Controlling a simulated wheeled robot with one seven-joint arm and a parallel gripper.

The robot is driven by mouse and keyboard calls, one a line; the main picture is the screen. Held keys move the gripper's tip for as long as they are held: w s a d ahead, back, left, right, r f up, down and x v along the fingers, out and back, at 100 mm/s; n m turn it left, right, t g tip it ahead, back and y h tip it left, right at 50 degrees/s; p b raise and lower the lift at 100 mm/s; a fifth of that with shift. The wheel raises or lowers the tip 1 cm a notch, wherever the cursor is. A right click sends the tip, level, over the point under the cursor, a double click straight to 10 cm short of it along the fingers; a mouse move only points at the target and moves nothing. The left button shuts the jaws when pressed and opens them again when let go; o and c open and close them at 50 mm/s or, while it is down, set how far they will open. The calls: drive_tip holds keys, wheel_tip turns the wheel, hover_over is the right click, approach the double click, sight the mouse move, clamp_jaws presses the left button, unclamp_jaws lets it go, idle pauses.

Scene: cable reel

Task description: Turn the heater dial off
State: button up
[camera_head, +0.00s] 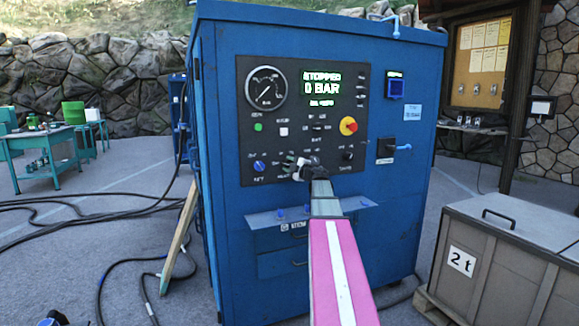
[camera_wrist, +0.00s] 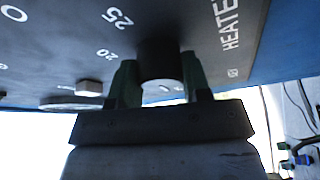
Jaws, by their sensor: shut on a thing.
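The heater dial (camera_wrist: 160,55) is a dark round knob on a dark panel in the wrist view. Printed beside it are the numbers 20 and 25 and a cut-off word starting "HEATE". My gripper (camera_wrist: 158,78) is shut on the dial, with one green finger on each side of it. In the head view my gripper (camera_head: 298,168) is at the lower middle of the control panel (camera_head: 262,122) and hides the dial. I cannot read the dial's pointer in either view.
The blue cabinet (camera_head: 235,215) has a gauge (camera_head: 265,88), a lit display (camera_head: 321,85) reading STOPPED 0 BAR, a red-yellow knob (camera_head: 348,126), a blue knob (camera_head: 259,166) and a black knob (camera_head: 347,155) near my gripper. A small shelf (camera_head: 262,219) juts out below. A grey crate (camera_head: 500,245) stands right.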

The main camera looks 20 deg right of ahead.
drive_tip(key=shift+n+g, duration=0.3)
drive_tip(key=shift+n, duration=0.4)
drive_tip(key=o, duration=0.9)
drive_tip(key=v, duration=1)
drive_tip(key=shift+s+d, duration=0.15)
drive_tip(key=shift+s, duration=0.25)
